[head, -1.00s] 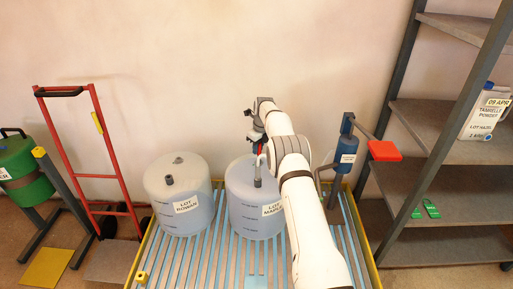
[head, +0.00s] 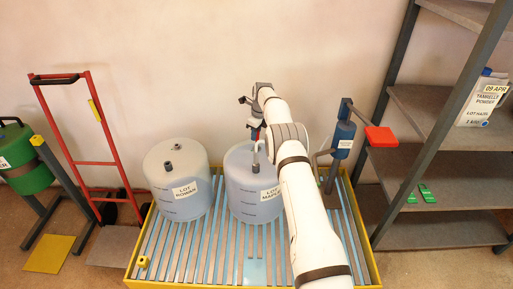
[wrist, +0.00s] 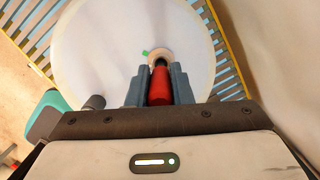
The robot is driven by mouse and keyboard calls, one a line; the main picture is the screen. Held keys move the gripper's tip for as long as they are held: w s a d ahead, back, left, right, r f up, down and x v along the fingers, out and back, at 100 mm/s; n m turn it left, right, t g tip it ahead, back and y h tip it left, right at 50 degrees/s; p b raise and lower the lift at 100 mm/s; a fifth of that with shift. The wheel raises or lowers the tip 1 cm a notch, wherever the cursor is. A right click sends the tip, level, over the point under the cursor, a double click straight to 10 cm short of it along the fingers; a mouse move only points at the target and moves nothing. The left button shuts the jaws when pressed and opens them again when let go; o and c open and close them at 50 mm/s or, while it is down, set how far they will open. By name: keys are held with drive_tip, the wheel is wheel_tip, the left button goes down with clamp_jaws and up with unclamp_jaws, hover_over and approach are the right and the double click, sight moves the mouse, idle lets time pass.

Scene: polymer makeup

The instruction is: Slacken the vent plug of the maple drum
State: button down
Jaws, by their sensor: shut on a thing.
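The maple drum (head: 240,190) is a pale blue translucent drum with a "LOT MAPLE" label, standing upright in the middle of the yellow-edged tray. My gripper (head: 255,130) is above its lid, pointing down. In the wrist view my gripper (wrist: 158,85) is shut on a red cylindrical piece (wrist: 159,88). Its dark lower end meets a pale ring (wrist: 160,57) on the lid, with a small green mark (wrist: 146,53) beside it. I cannot tell whether the red piece is the vent plug or a tool on it; the jaws partly hide it.
The rowan drum (head: 176,190) stands left on the slatted tray (head: 150,255). A blue pump with a red handle (head: 381,137) stands right, before grey shelves (head: 430,160). A red hand truck (head: 100,125) stands left.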

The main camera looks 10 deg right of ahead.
drive_tip(key=shift+s+d+f, duration=0.1)
drive_tip(key=shift+s+f, duration=0.05)
drive_tip(key=shift+f, duration=0.05)
drive_tip(key=shift+f+n+g, duration=0.1)
drive_tip(key=shift+n+g, duration=0.2)
drive_tip(key=shift+n, duration=1)
drive_tip(key=shift+s, duration=0.1)
drive_tip(key=c, duration=1.2)
unclamp_jaws()
drive_tip(key=shift+r, duration=0.2)
drive_tip(key=shift+s+d+r+p, duration=0.1)
drive_tip(key=shift+d+r+p, duration=0.05)
drive_tip(key=shift+r, duration=1.1)
drive_tip(key=shift+w+d+r+p, duration=0.1)
drive_tip(key=shift+d+r+p, duration=0.1)
drive_tip(key=shift+r, duration=1.1)
drive_tip(key=shift+s+d+r+p, duration=0.1)
drive_tip(key=shift+d+r, duration=0.05)
drive_tip(key=shift+r, duration=1.1)
